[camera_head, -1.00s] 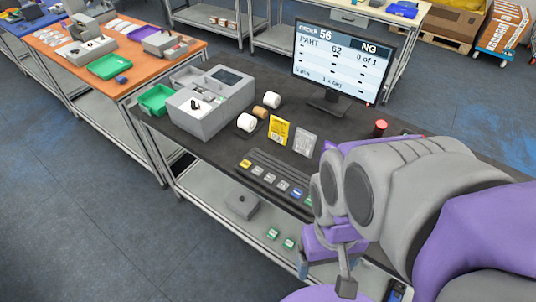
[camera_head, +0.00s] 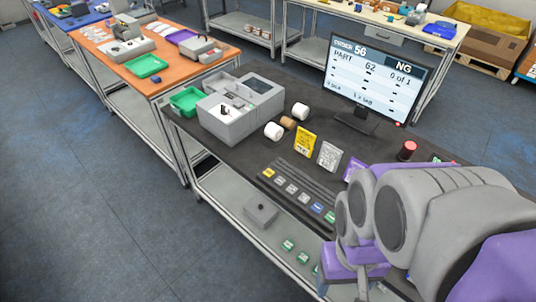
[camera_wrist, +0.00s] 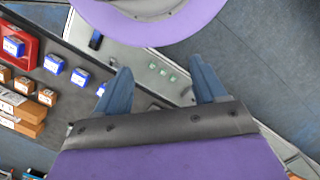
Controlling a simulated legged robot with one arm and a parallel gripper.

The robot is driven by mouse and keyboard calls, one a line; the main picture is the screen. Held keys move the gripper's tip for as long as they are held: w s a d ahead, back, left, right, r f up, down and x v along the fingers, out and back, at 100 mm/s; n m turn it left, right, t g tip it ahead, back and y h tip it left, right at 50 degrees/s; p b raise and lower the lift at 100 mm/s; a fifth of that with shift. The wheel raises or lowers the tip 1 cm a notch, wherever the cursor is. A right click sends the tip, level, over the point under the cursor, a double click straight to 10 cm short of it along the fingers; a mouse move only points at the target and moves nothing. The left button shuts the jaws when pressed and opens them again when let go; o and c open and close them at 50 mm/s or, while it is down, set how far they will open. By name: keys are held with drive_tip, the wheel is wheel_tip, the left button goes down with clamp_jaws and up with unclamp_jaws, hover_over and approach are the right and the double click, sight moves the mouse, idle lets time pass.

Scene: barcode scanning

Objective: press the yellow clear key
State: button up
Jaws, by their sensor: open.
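The yellow key (camera_head: 268,173) is at the far left end of a row of keys on the near edge of the black table (camera_head: 222,157). To its right come several grey keys (camera_head: 292,188), then a blue key and a green key. My gripper (camera_wrist: 163,82) is open and empty in the wrist view, its two blue-grey fingers apart. In the head view my arm comes in from the right, with the gripper low at the table's near edge, well right of the yellow key and apart from it. The fingertips are partly cut off there. The wrist view does not show the yellow key.
A monitor (camera_head: 378,76) reading "NG" stands at the back of the table. A grey machine (camera_head: 238,110), white rolls (camera_head: 273,131), a yellow packet (camera_head: 304,142) and a red button (camera_head: 407,149) are also there. A lower shelf holds a grey box (camera_head: 261,211). The left floor is clear.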

clamp_jaws()
idle(0.4)
idle(0.9)
